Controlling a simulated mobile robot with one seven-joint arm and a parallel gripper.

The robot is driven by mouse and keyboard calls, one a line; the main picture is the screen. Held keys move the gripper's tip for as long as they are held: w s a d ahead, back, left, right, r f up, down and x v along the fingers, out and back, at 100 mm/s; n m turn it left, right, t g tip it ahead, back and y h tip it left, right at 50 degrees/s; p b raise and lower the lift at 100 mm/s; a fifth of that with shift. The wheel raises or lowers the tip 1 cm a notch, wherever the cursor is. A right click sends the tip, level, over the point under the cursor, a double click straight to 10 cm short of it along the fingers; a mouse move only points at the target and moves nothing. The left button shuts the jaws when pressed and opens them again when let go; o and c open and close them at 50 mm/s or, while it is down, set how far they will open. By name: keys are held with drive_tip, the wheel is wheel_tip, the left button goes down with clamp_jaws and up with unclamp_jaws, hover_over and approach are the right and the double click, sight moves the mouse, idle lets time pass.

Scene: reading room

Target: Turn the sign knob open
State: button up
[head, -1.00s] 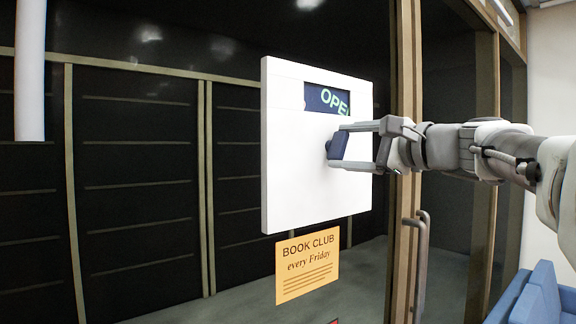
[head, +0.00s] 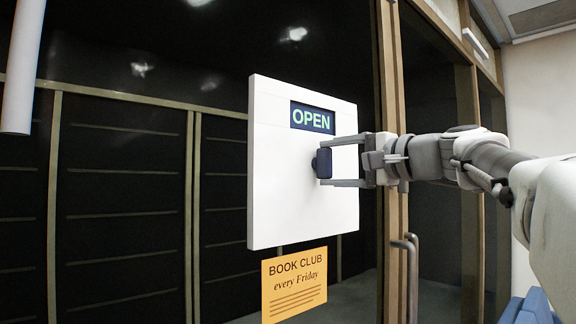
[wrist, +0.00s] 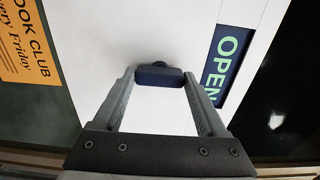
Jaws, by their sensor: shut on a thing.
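The white sign panel (head: 285,215) hangs in front of the dark glass. Its window (head: 312,118) shows the whole word OPEN, level and centred. The dark blue knob (head: 323,163) sits below the window, its grip upright in the head view. My gripper (head: 326,162) reaches in from the right and is shut on the knob, one finger above and one below. In the wrist view the knob (wrist: 160,76) lies between the two fingertips, and the OPEN window (wrist: 228,65) is at the right.
A yellow BOOK CLUB notice (head: 294,285) is below the panel. A metal door handle (head: 410,270) and a wooden post (head: 392,90) stand to the right. A blue seat (head: 530,308) is at the lower right.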

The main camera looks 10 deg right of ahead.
drive_tip(key=o, duration=1.3)
drive_tip(key=v, duration=1.7)
drive_tip(key=shift+s+d, duration=0.15)
drive_tip(key=shift+r+p, duration=0.1)
drive_tip(key=shift+p, duration=0.25)
